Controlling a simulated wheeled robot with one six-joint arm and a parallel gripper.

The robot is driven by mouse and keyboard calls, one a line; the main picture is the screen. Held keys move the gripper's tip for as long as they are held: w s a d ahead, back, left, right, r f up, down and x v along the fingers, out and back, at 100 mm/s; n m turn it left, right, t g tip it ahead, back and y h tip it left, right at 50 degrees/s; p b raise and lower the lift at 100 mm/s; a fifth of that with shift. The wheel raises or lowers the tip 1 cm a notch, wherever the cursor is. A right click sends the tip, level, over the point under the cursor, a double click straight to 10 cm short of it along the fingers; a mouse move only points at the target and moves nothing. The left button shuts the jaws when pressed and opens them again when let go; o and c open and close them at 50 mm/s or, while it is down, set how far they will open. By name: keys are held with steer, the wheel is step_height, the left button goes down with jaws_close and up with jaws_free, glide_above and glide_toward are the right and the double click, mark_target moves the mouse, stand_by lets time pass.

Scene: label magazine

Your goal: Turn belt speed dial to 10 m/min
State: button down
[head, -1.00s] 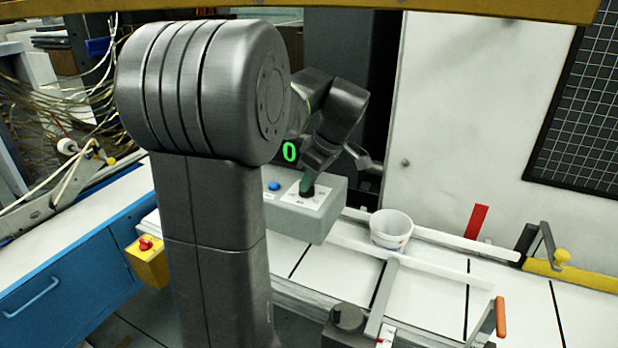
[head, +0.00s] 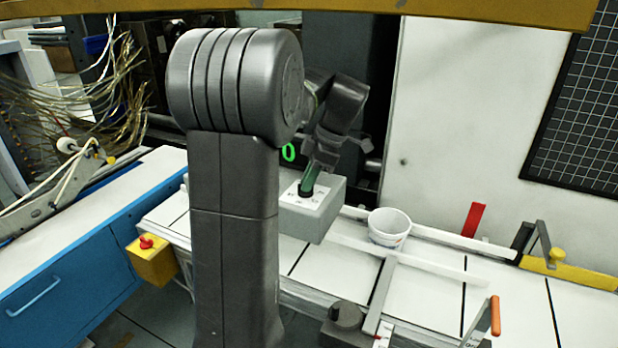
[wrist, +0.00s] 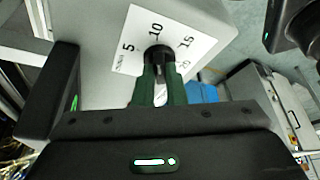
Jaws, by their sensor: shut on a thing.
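The belt speed dial is a small black knob (wrist: 158,52) on a white scale plate (wrist: 128,40) on top of a grey control box (head: 325,215). The figures 5, 10 and 15 are readable around it in the wrist view. My gripper (wrist: 157,75) has its green fingers closed on the knob; it also shows in the head view (head: 310,180), reaching down to the box. The knob's pointer is hidden, so I cannot tell its setting. A green display digit (head: 289,152) behind my arm reads 0, though part of the display may be covered.
A white cup (head: 389,228) stands on the conveyor right of the box. A red emergency stop on a yellow box (head: 152,262) is at the left. A red upright flag (head: 473,220) stands farther right.

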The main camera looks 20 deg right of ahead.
stand_by(0.4)
steer(key=c, duration=1.5)
jaws_free()
steer(key=v, duration=1.2)
steer(key=shift+f, duration=0.1)
steer(key=x, duration=1.2)
